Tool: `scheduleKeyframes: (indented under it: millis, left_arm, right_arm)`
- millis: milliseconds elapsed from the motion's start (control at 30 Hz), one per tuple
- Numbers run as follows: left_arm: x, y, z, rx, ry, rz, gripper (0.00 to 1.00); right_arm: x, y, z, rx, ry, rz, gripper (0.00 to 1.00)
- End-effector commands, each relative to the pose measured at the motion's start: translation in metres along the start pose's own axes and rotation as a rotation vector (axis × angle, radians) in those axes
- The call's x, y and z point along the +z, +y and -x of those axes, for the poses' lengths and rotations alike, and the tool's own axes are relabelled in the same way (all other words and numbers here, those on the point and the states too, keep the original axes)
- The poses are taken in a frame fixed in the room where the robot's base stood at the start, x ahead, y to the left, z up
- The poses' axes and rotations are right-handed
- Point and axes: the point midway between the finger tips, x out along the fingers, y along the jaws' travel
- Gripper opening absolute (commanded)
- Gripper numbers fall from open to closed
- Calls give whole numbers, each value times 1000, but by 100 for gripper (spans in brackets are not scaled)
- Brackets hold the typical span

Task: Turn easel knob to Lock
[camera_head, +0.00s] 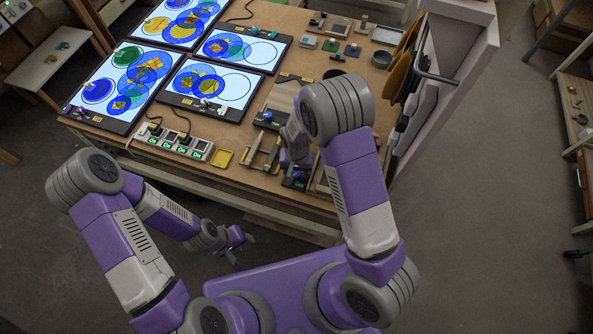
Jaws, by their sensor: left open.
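My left gripper (242,250) is open and empty, low beside the front of the workbench, above the floor. My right gripper (296,177) is at the bench's front edge, beneath its own arm, among small dark and blue parts. Its fingers are too small and covered to tell if they are open or shut. A small wooden frame with slanted bars (262,156), perhaps the easel, stands just left of my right gripper. The easel knob and its Lock mark cannot be made out; my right arm covers part of that area.
A tall rack with a handle (435,77) borders the right side.

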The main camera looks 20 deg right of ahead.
Motion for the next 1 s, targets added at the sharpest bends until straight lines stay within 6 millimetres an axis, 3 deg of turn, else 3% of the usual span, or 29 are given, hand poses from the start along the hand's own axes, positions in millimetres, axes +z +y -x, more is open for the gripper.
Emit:
scheduleKeyframes:
  millis: [33, 333, 667, 1000]
  left_arm:
    - [0, 0, 0, 0, 0, 0, 43]
    - [0, 0, 0, 0, 0, 0, 43]
    - [0, -1, -2, 0, 0, 0, 43]
    - [0, -4, -12, 0, 0, 0, 43]
  right_arm:
    - [0, 0, 0, 0, 0, 0, 46]
    - [0, 0, 0, 0, 0, 0, 1]
    - [0, 0, 0, -1, -1, 50, 1]
    - [0, 0, -1, -1, 0, 289, 1]
